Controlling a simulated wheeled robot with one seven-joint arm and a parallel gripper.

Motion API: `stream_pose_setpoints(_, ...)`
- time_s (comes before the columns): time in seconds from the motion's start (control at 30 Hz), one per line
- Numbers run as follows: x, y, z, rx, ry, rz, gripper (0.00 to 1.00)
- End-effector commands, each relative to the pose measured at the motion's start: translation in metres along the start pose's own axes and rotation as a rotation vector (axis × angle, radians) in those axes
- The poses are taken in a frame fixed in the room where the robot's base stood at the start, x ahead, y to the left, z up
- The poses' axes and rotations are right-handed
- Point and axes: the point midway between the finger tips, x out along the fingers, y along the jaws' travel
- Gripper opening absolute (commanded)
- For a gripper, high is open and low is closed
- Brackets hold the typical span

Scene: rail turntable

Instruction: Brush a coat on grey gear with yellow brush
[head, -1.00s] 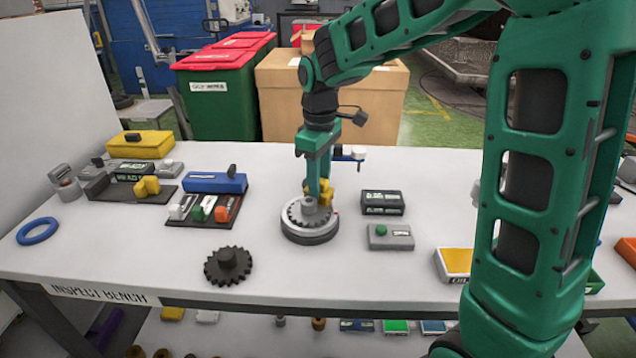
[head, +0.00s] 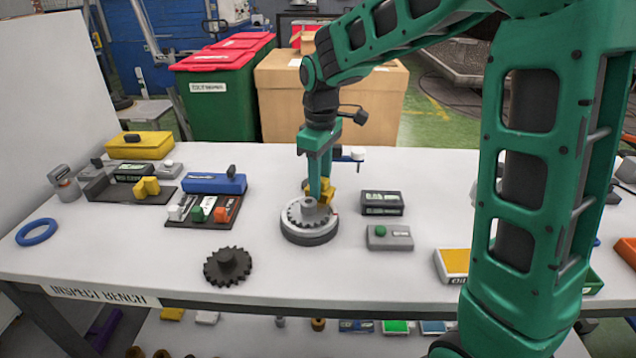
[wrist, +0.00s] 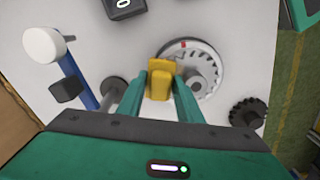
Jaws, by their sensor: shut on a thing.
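The grey gear (head: 297,217) lies on the round light turntable (head: 309,236) in the middle of the bench; it also shows in the wrist view (wrist: 211,72). My gripper (head: 319,193) is shut on the yellow brush (head: 327,187) at the gear's far side. In the wrist view the yellow brush (wrist: 161,76) sits between the green fingers of my gripper (wrist: 161,68), overlapping the turntable's edge beside the gear. I cannot tell whether the bristles touch the gear. No clear coat shows on the gear.
A black gear (head: 228,266) lies at the front left. A display box (head: 381,203) and a grey box with a green button (head: 390,238) stand close right of the turntable. A dark tray of coloured blocks (head: 203,211) is on the left, beside a blue case (head: 214,184).

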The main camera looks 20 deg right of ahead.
Motion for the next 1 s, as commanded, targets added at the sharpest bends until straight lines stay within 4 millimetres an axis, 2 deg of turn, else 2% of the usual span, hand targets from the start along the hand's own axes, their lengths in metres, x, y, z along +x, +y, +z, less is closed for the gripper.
stream_pose_setpoints(1.0, -0.067, 0.0, -0.001, 0.0, 0.002, 0.002, 0.14)
